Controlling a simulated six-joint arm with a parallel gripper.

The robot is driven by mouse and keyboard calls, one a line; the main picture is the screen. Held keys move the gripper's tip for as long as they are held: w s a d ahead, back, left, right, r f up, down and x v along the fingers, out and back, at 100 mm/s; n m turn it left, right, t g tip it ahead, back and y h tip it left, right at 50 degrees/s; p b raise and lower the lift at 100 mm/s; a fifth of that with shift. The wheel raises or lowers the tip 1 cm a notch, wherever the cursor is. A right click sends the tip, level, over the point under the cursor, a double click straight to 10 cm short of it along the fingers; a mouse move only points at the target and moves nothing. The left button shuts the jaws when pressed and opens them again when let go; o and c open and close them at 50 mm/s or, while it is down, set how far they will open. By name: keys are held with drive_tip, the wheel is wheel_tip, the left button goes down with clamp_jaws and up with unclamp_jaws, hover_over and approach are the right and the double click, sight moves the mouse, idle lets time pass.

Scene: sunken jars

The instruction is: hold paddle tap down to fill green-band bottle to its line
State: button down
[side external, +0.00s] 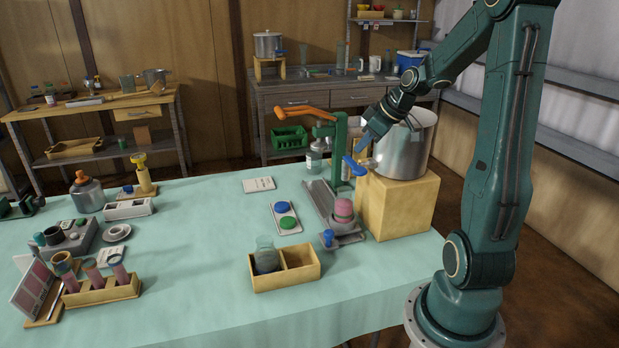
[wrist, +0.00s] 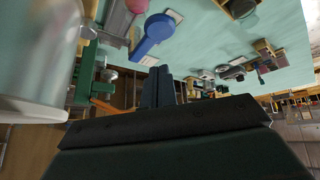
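The blue paddle of the tap (side external: 355,166) sticks out from the steel pot (side external: 403,152); it also shows in the wrist view (wrist: 152,36). My gripper (side external: 363,145) is just above the paddle, with a small gap visible in the wrist view. Its fingers (wrist: 158,78) are together with nothing seen between them. Below the tap, a pinkish bottle (side external: 343,209) stands on a grey tray (side external: 350,239); I cannot make out its line or a green band.
A wooden block (side external: 397,208) holds up the pot. A green stand with an orange lever (side external: 305,111) rises close behind the gripper. A wooden box (side external: 285,269) with a glass jar (side external: 265,256) sits in front.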

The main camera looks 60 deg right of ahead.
wheel_tip(320, 180, up, 8)
drive_tip(key=shift+r, duration=0.15)
idle(0.5)
idle(0.6)
drive_tip(key=a+r, duration=0.1)
drive_tip(key=a, duration=1.7)
drive_tip(key=s+a+f+g+y, duration=0.1)
drive_tip(key=s+a+f, duration=0.2)
drive_tip(key=s+a, duration=0.7)
drive_tip(key=shift+s, duration=0.55)
drive_tip(key=c, duration=2.2)
unclamp_jaws()
